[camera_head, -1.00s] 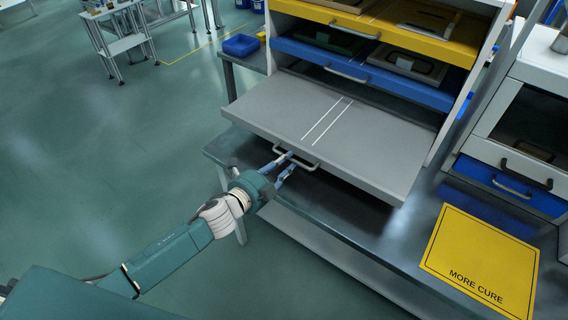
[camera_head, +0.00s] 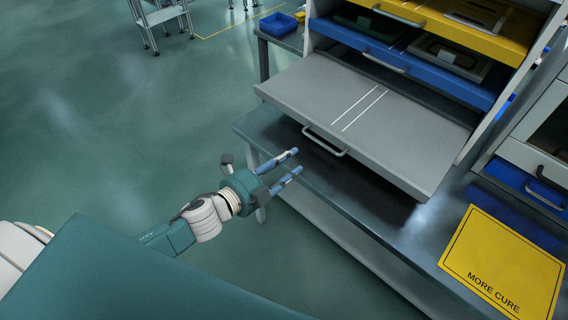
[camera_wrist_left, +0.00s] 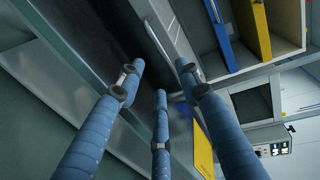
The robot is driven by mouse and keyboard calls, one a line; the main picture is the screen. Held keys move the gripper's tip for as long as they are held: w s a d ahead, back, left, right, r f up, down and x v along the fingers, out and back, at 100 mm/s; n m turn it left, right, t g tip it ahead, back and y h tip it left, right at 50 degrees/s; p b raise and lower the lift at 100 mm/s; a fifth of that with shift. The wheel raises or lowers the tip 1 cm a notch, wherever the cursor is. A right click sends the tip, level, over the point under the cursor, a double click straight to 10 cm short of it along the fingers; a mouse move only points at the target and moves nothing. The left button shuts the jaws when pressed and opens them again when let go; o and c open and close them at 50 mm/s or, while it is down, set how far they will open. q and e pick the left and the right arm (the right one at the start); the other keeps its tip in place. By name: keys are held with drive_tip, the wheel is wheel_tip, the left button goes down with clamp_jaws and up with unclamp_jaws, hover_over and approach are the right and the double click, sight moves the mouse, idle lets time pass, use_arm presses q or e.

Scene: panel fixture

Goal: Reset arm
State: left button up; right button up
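My left gripper (camera_head: 296,162) is open and empty in the head view, in front of the bench edge. Its blue fingers are spread and apart from the grey drawer's handle (camera_head: 324,142). In the left wrist view the fingers (camera_wrist_left: 160,95) are spread with nothing between them, and the handle (camera_wrist_left: 157,40) shows beyond them. The grey drawer (camera_head: 365,115) is pulled out of the cabinet, with two white lines on its flat top. My right gripper is in neither view.
Blue (camera_head: 400,72) and yellow (camera_head: 405,18) drawers holding parts are above the grey one. A yellow "MORE CURE" sign (camera_head: 505,258) lies on the bench (camera_head: 425,235) at right. A blue bin (camera_head: 278,25) stands at the back. Open floor lies to the left.

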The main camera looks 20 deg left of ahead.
use_arm(q)
drive_tip(key=shift+s+a+r, duration=0.15)
drive_tip(key=shift+s+a, duration=0.15)
drive_tip(key=shift+s, duration=0.25)
drive_tip(key=s+a+f+n+g+y, duration=0.2)
drive_tip(key=s+a+f+n, duration=0.2)
drive_tip(key=f, duration=0.7)
drive_tip(key=s+a+f+n+g+y, duration=0.2)
drive_tip(key=s+a+f+n, duration=0.1)
drive_tip(key=f, duration=0.8)
drive_tip(key=s+a+f+n+g+y, duration=0.1)
drive_tip(key=s+a+f+n, duration=0.3)
drive_tip(key=f, duration=0.7)
drive_tip(key=s+d+f+n+g, duration=0.2)
drive_tip(key=s+f, duration=0.4)
drive_tip(key=s, duration=0.5)
drive_tip(key=s+d+f+n+g+b, duration=0.1)
drive_tip(key=s+d+f+n+g, duration=0.1)
drive_tip(key=s+f, duration=0.5)
drive_tip(key=s+d+f+n+g, duration=0.2)
drive_tip(key=s+f+n+g, duration=0.2)
drive_tip(key=s, duration=1)
wheel_tip(320, 180, down, 3)
drive_tip(key=shift+s+r+n+y, duration=0.15)
drive_tip(key=shift+s+n+y, duration=0.15)
drive_tip(key=shift+n+y, duration=0.15)
